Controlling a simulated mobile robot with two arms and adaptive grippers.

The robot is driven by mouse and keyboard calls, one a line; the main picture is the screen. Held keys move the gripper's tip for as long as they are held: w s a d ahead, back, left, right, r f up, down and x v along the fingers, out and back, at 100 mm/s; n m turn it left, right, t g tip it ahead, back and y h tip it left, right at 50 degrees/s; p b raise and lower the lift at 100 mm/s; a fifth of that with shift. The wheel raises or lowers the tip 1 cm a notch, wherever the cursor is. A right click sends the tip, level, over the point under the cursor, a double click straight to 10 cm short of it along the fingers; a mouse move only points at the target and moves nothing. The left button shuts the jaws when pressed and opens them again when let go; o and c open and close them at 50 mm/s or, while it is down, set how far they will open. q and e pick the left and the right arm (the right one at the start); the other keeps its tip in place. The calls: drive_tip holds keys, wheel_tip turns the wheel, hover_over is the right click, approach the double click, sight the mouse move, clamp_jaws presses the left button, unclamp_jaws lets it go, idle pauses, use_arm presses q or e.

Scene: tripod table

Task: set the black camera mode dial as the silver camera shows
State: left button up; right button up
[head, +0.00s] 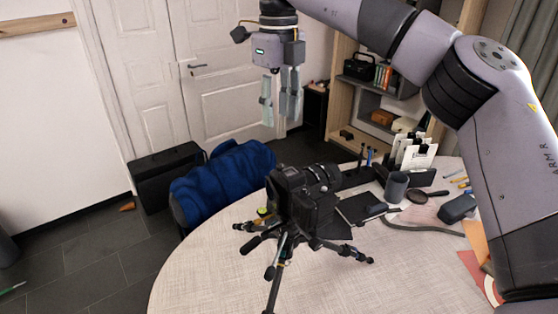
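The black camera (303,193) sits upright on a small black tripod (280,245) on the round table, its lens pointing to the right and away. Its mode dial is too small and dark to make out. My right gripper (280,116) hangs above and beyond the camera, fingers pointing down, apart and with nothing between them. It does not touch the camera. My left gripper is not in view. I cannot make out a silver camera in this view.
The pale round table (225,275) has bare room at the front. A grey cup (396,187), a card holder (415,155), a magnifier (418,196) and a dark case (457,208) stand or lie to the right. A blue cloth (225,180) lies beyond the table's left edge.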

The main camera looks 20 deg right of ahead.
hover_over(281, 165)
wheel_tip(281, 165, down, 7)
drive_tip(key=shift+s+f, duration=0.1)
drive_tip(key=shift+f, duration=0.05)
wheel_tip(281, 165, down, 2)
drive_tip(key=shift+f+p, duration=0.25)
drive_tip(key=shift+p, duration=0.15)
drive_tip(key=shift+f, duration=0.55)
drive_tip(key=shift+a+f, duration=0.1)
drive_tip(key=c, duration=0.6)
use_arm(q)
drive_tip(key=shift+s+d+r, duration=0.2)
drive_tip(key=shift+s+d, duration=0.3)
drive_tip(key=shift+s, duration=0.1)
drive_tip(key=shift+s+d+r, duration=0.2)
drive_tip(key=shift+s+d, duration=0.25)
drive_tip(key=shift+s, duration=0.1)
use_arm(e)
clamp_jaws()
